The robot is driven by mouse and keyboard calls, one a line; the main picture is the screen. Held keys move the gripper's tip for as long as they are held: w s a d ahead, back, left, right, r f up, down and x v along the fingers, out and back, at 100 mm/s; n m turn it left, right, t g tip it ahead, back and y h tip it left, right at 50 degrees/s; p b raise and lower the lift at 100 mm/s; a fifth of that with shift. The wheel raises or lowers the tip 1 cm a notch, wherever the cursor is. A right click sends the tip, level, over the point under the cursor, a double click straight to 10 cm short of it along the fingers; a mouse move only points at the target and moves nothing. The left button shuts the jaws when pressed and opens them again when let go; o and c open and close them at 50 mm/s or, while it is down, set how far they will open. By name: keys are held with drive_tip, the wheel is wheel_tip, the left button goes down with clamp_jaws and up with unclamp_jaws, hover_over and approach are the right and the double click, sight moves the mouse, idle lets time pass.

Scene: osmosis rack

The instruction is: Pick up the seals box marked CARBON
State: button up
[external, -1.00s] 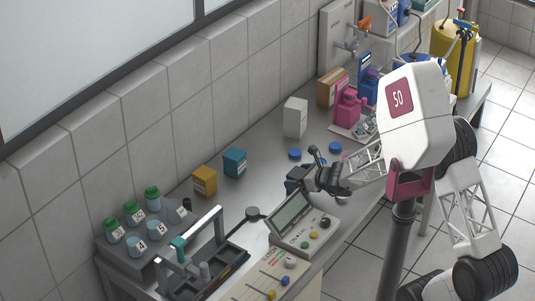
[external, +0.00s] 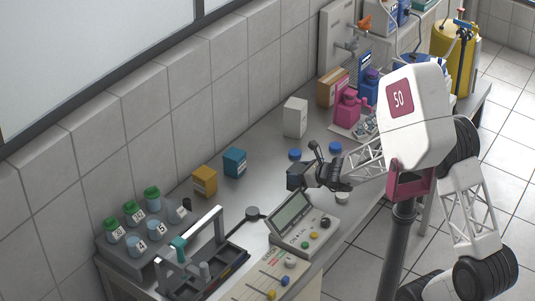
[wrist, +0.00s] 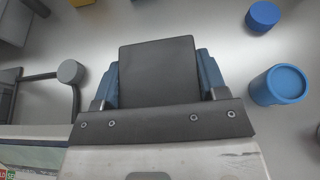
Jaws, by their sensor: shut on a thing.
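The box looks slightly above the bench, though the gap is hard to judge. A yellow box (external: 205,181) and a teal box (external: 235,162) stand apart near the wall.
The meter (external: 304,222) stands close below my gripper. Blue caps (external: 335,147) and a white box (external: 295,117) are behind it. A rack with a handle (external: 207,270) and green-capped jars (external: 152,198) are at left. The bench between the teal box and meter is mostly clear.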

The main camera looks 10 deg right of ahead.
wheel_tip(320, 180, up, 8)
drive_tip(key=shift+r, duration=0.1)
idle(0.4)
